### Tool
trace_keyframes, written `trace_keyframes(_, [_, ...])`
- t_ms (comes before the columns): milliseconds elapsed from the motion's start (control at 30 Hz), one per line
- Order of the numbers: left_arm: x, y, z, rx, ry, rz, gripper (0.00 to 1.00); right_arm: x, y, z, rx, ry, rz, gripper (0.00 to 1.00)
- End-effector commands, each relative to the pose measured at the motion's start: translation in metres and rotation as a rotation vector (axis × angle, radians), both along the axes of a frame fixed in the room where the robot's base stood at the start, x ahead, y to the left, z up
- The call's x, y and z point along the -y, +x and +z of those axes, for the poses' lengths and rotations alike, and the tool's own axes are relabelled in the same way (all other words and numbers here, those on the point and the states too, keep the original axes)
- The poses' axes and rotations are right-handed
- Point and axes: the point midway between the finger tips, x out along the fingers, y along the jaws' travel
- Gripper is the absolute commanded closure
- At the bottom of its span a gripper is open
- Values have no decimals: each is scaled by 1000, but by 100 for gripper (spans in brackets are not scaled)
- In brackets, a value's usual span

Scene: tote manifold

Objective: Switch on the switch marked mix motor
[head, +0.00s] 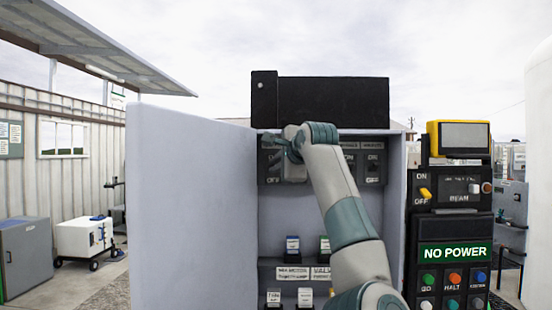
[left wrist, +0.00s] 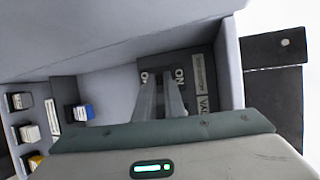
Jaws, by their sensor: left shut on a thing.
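My left gripper (head: 291,143) is inside the open grey cabinet, at the leftmost switch of the dark switch panel (head: 272,177). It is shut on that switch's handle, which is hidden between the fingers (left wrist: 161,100). The switch's name label is hidden in the head view, and the label (left wrist: 199,72) beside it in the left wrist view is too small to read. ON marks (left wrist: 180,77) show near the fingers. Another switch (head: 373,163) stands to the right on the same panel. My right gripper is not in view.
The cabinet door (head: 190,210) stands open at the left. Several small blocks (head: 292,245) sit on labelled shelves below. At the right, a control box has a yellow switch (head: 425,194) and a green NO POWER sign (head: 455,252).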

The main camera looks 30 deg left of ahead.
Motion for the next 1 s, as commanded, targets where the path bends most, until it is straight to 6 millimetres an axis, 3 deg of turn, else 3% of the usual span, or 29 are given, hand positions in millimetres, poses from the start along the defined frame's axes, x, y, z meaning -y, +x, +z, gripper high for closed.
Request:
trace_keyframes(33, [0, 1, 10, -27, -17, -2, 100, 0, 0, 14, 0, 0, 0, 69])
trace_keyframes(300, [-2, 3, 12, -137, -83, 0, 100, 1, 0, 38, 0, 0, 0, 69])
trace_keyframes(900, [-3, 3, 10, -172, -104, 2, 100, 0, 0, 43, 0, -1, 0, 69])
trace_keyframes(933, [-3, 3, 10, -172, -104, 2, 83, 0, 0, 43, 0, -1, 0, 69])
trace_keyframes(1000, [-3, 3, 10, -172, -104, 2, 72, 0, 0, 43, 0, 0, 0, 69])
